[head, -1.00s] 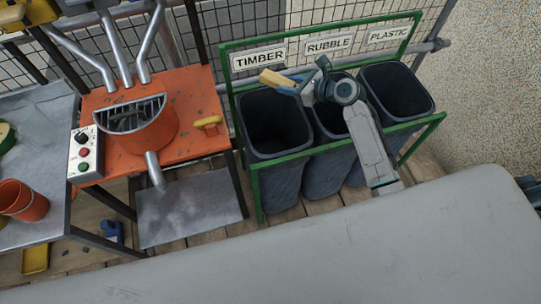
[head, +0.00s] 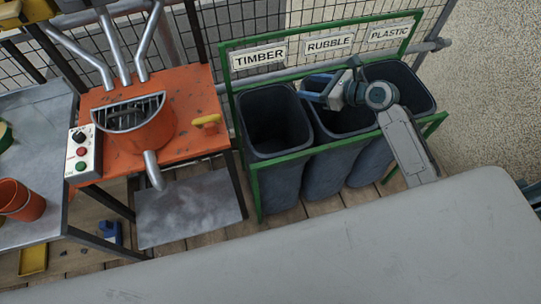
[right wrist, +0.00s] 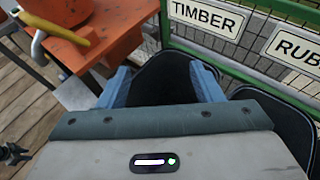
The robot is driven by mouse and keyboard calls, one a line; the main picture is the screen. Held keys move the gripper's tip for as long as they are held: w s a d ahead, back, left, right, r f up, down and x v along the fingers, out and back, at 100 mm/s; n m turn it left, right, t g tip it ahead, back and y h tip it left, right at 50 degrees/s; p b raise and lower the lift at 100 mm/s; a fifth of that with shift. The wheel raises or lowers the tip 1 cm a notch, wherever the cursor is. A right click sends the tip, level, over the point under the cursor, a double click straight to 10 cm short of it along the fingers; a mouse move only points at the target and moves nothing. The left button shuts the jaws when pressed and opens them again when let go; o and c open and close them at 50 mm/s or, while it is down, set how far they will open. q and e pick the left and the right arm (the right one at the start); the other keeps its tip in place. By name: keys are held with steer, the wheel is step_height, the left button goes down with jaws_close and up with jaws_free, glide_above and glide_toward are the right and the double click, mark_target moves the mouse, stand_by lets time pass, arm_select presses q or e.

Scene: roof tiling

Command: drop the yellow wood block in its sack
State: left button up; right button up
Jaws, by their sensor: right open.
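The timber sack (head: 272,122) is a dark, open bin at the left of a row of three, under the TIMBER sign (head: 259,58). Its inside is too dark to make out any contents. I cannot see the yellow wood block in any view now. My right gripper (head: 306,90) is open and empty, above the bins near the border between the timber and rubble sacks. In the right wrist view its two blue fingers (right wrist: 160,82) stand apart, with the dark timber sack opening (right wrist: 163,72) between and beyond them. My left gripper is not in view.
The rubble sack (head: 343,120) and plastic sack (head: 403,82) stand to the right in the same green frame (head: 283,157). An orange machine table (head: 185,141) stands left of the bins. A grey surface (head: 300,250) fills the front.

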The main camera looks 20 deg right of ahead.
steer(key=shift+v, duration=1.35)
